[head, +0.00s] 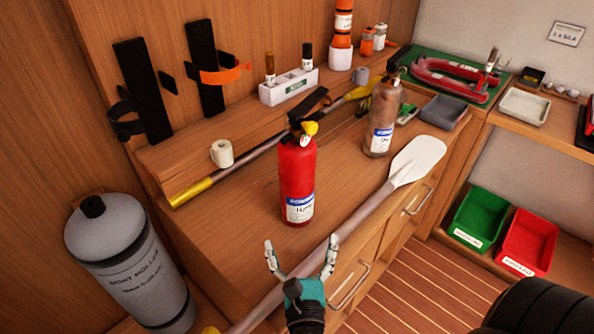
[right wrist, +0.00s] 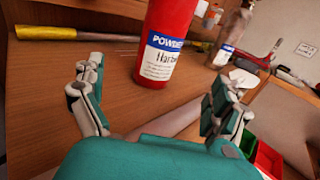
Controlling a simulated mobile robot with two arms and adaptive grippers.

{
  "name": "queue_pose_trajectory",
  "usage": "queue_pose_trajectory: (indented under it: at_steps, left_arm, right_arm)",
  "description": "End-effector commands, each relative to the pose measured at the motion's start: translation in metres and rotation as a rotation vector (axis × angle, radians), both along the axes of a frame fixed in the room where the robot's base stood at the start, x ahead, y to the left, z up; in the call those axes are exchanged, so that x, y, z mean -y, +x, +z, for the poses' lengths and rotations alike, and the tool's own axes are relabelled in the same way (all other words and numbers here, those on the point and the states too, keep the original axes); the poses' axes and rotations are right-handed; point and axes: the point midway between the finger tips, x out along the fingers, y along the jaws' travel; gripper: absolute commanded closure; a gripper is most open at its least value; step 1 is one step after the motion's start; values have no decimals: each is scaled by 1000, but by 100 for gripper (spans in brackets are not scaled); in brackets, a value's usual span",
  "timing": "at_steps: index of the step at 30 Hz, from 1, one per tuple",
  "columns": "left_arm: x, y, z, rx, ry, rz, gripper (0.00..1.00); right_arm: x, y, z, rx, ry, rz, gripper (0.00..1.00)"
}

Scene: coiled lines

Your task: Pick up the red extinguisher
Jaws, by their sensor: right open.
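The red extinguisher (head: 297,180) stands upright on the wooden counter, with a black handle, a yellow part at its top and a blue-and-white label. In the right wrist view its lower body (right wrist: 165,40) shows ahead, between the fingers; its top is out of frame. My right gripper (head: 300,258) is open and empty, in front of the extinguisher and apart from it, by the counter's front. Its two spread fingers also show in the right wrist view (right wrist: 158,100). My left gripper is not in view.
A paddle (head: 345,220) lies along the counter's front edge, near my right gripper. A brownish extinguisher (head: 381,120) stands to the right. A yellow-ended pole (head: 190,191) lies behind. A grey cylinder (head: 128,262) stands at left. Green (head: 480,217) and red (head: 528,240) bins sit lower right.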

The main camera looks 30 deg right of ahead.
Motion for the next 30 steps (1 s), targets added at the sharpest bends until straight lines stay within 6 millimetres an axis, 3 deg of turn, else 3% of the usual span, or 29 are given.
queue_pose_trajectory:
  at_steps: [1,9,21,30]
  left_arm:
    - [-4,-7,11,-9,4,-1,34]
    - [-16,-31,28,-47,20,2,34]
    - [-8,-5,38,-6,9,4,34]
    - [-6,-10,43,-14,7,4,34]
  right_arm:
    - [5,12,7,3,-4,0,0]
    - [29,64,5,2,-4,1,0]
    - [46,100,3,1,-4,1,0]
    - [62,133,1,0,-3,2,0]
